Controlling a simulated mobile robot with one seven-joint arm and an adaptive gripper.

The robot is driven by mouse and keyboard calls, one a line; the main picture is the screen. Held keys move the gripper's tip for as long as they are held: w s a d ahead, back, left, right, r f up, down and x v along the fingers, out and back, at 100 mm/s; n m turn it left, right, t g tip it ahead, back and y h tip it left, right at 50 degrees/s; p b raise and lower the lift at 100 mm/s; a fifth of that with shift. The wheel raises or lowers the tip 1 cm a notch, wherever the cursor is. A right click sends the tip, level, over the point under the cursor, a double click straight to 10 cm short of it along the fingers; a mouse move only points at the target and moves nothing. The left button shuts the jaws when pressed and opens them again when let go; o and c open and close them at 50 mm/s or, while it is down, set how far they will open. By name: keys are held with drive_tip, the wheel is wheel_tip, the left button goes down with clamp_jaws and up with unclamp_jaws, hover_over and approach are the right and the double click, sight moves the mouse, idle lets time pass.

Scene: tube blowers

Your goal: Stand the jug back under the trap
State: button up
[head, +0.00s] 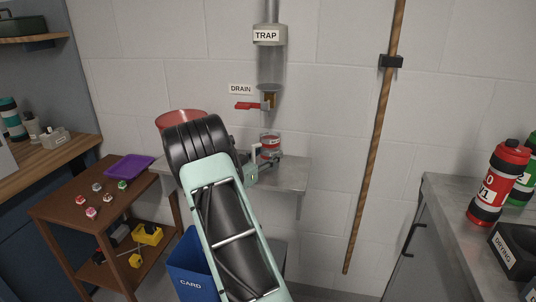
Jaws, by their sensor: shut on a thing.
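The trap (270,60) is a grey labelled cylinder on the wall pipe. Below it are the drain outlet (269,97) and a red lever (249,106). The jug (270,147), small and clear with a red band, is at the steel wall shelf, roughly below the outlet. My gripper (262,165) is at the jug's near left side, shut on it. My arm hides part of the gripper and shelf. The exact grip and whether the jug's base touches the shelf are hard to tell.
The steel shelf (292,172) has bare room right of the jug. A red bowl (180,118) is behind my arm. A brown side table (72,207) with small items is left, a blue card bin (188,268) below. A wooden pole (376,140) stands right.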

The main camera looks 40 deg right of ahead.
drive_tip(key=shift+f+b, duration=0.15)
drive_tip(key=shift+b, duration=0.25)
drive_tip(key=o, duration=1.4)
drive_tip(key=shift+r+p, duration=0.3)
drive_tip(key=shift+p, duration=0.2)
drive_tip(key=b+v, duration=0.1)
drive_tip(key=v, duration=1.1)
